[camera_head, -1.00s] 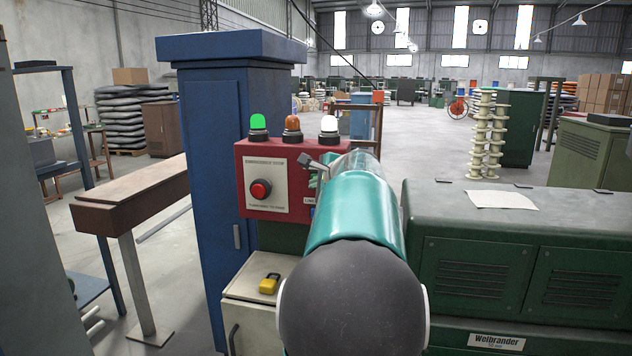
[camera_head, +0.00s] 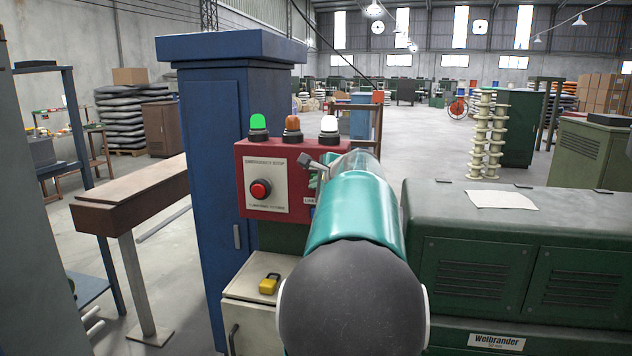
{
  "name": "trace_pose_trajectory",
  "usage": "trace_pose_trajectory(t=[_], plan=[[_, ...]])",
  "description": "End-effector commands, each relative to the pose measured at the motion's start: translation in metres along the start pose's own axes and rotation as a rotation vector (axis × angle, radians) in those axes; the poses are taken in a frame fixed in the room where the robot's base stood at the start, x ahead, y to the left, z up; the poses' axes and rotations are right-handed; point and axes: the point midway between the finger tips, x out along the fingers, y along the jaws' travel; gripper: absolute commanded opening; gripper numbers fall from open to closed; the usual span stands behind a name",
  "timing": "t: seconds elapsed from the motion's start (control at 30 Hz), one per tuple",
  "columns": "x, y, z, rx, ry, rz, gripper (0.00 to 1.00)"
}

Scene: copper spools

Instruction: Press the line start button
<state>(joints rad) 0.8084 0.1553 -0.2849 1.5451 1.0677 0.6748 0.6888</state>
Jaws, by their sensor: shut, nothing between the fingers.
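A red control box (camera_head: 280,158) stands in front of the blue cabinet. A red round button (camera_head: 260,189) sits on a pale plate at its left; the plate's small print is hard to read. To the right, a bit of green (camera_head: 313,180) and part of a white label (camera_head: 309,201) show beside my arm. My arm hides the box's right part, so I cannot tell whether the green is the line start button. My gripper (camera_head: 307,161) is small in view, shut and empty, in front of the box's upper right. Whether it touches anything cannot be seen.
Green, orange (camera_head: 292,127) and white lamps stand on top of the box. A yellow object (camera_head: 269,284) lies on a pale cabinet below. The tall blue cabinet (camera_head: 215,180) is at left, a brown bench (camera_head: 130,190) further left. A green machine (camera_head: 520,240) fills the right.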

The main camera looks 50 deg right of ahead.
Motion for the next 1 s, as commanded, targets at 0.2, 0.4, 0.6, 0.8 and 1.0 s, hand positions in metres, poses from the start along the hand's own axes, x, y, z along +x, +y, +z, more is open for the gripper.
trace_pose_trajectory(t=[0.2,0.4,0.6,0.8,1.0], plan=[[0.0,0.0,0.0,0.0,0.0,0.0,0.0],[0.0018,-0.001,-0.0014,0.0,0.0,0.0,0.0],[0.0058,-0.0044,-0.0045,0.0,0.001,-0.001,0.0],[0.0059,-0.0045,-0.0045,0.0,0.0,0.0,0.0],[0.0064,-0.0047,-0.0048,0.0,0.0,0.0,0.0]])
